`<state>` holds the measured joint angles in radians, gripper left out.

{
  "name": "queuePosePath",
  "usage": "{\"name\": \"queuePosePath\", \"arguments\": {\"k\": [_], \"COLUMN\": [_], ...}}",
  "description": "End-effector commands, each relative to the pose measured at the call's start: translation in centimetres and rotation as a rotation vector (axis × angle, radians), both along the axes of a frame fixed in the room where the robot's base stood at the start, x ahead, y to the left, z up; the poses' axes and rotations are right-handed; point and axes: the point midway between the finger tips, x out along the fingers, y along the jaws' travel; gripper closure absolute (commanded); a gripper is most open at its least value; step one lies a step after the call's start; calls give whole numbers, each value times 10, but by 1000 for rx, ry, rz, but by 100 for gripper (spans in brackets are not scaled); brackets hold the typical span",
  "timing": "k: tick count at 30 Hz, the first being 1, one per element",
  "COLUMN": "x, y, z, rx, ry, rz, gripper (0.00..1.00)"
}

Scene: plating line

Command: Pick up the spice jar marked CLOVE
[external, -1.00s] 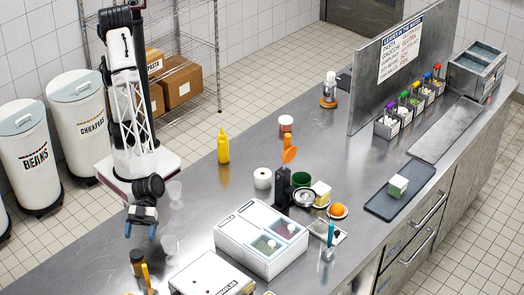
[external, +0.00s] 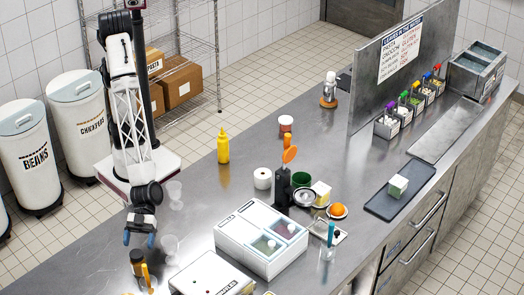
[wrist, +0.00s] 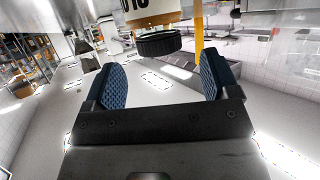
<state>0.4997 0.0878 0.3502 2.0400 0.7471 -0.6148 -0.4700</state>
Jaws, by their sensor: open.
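A small dark jar with a black lid (external: 137,257) stands upright near the front left of the counter. In the wrist view a jar with a pale label and a black ribbed lid (wrist: 158,42) shows at the top, upside down in the picture. Its label is cut off by the frame edge, so I cannot read CLOVE on it. My gripper (external: 139,240) is just behind and above the jar in the external view. Its two blue pads are apart, with nothing between them in the wrist view (wrist: 160,82).
A white lidded box (external: 212,276) is further right. Clear cups (external: 170,245) stand near my gripper on the right. The counter to the left of the jar is bare.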

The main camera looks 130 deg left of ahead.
Motion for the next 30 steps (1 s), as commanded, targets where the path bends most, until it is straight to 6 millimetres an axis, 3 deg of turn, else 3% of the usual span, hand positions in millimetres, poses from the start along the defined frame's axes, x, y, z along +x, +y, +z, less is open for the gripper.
{"name": "queuePosePath", "arguments": {"k": [16, 30], "x": [23, 26], "y": [-33, -37], "z": [-16, -18], "rx": [0, 0], "ry": [0, 0], "rz": [0, 0], "gripper": [19, 19]}}
